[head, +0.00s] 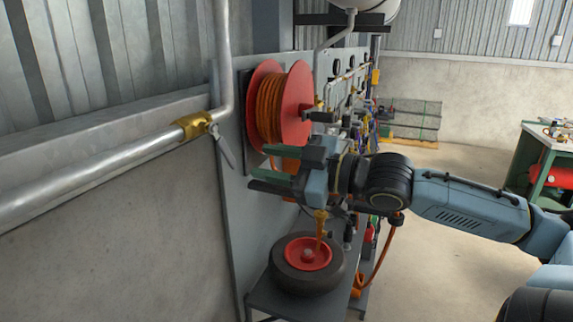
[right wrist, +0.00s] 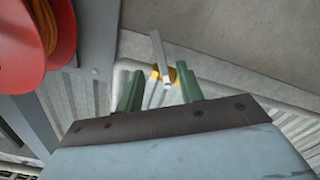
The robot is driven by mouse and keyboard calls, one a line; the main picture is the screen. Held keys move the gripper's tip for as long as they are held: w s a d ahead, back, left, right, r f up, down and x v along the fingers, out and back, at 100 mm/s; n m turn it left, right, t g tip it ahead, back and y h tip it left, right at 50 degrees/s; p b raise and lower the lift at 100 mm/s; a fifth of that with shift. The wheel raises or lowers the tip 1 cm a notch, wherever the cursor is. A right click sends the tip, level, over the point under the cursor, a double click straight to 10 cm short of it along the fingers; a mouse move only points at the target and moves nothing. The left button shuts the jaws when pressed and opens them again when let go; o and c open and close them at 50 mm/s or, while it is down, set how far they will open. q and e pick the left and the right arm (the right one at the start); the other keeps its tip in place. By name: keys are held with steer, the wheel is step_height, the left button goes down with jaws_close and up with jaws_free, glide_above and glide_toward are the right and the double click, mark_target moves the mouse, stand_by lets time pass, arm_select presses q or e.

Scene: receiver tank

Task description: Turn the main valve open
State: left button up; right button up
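The main valve (head: 194,126) is a brass body on the grey pipe along the wall at the left. Its grey lever handle (head: 223,147) slants down and to the right, across the pipe's line. In the right wrist view the brass valve (right wrist: 172,74) shows between and beyond the fingers, with the lever (right wrist: 160,54) standing up from it. My right gripper (head: 272,168) is open and points left at the valve, with a gap between its green fingers and the lever. The fingers (right wrist: 158,90) hold nothing. My left gripper is not in view.
A red hose reel (head: 296,103) with orange hose hangs on the panel behind my right gripper. A wheel with a red hub (head: 308,254) lies on a grey shelf below. A green workbench (head: 545,160) stands far right. Floor between is clear.

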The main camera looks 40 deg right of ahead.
steer(key=shift+p+v, duration=0.5)
steer(key=shift+v, duration=0.7)
stand_by(0.5)
